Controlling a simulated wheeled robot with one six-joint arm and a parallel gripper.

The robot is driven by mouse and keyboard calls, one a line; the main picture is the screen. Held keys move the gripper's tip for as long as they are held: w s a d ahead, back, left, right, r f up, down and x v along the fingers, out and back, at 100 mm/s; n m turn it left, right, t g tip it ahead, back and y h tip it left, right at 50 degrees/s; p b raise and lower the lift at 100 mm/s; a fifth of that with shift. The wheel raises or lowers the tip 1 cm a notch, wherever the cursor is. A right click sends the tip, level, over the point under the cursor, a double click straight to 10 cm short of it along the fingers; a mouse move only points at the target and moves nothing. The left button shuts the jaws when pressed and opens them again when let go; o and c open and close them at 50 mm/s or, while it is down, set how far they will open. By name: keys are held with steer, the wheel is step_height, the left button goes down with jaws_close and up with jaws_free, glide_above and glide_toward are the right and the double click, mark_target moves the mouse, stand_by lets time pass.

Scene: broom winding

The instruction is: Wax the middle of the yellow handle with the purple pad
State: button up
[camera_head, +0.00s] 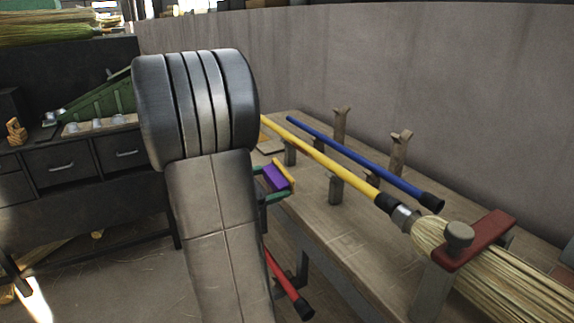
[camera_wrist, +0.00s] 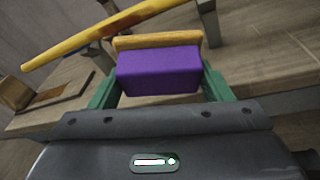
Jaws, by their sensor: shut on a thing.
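The purple pad (camera_wrist: 158,72) has a yellow-orange wooden back (camera_wrist: 157,40) and sits between the green fingers of my gripper (camera_wrist: 160,88) in the wrist view. My gripper is shut on it. In the head view the purple pad (camera_head: 274,177) shows just right of my arm, at the near edge of the bench. The yellow handle (camera_head: 325,160) lies along the bench on supports, joined to a straw broom head. Its far end is hidden behind my arm. In the wrist view the yellow handle (camera_wrist: 95,35) runs beyond the pad, apart from it.
A blue handle (camera_head: 365,162) lies behind the yellow one, near wooden forked posts (camera_head: 340,125). A red clamp (camera_head: 474,240) spans the broom straw (camera_head: 500,280). A red handle (camera_head: 288,287) with a black end is below the bench edge. The bench top (camera_head: 345,245) is clear in front.

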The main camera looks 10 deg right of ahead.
steer(key=shift+w+d+r, duration=0.3)
steer(key=shift+w+d, duration=0.2)
steer(key=shift+d, duration=0.6)
steer(key=shift+w+d+r, duration=0.25)
steer(key=shift+w+d, duration=0.25)
steer(key=shift+d, duration=0.55)
steer(key=shift+w+d+r, duration=0.3)
steer(key=shift+w+d, duration=0.2)
steer(key=shift+d, duration=0.6)
steer(key=shift+w+d+r, duration=0.2)
steer(key=shift+w+d, duration=0.2)
steer(key=shift+d, duration=0.35)
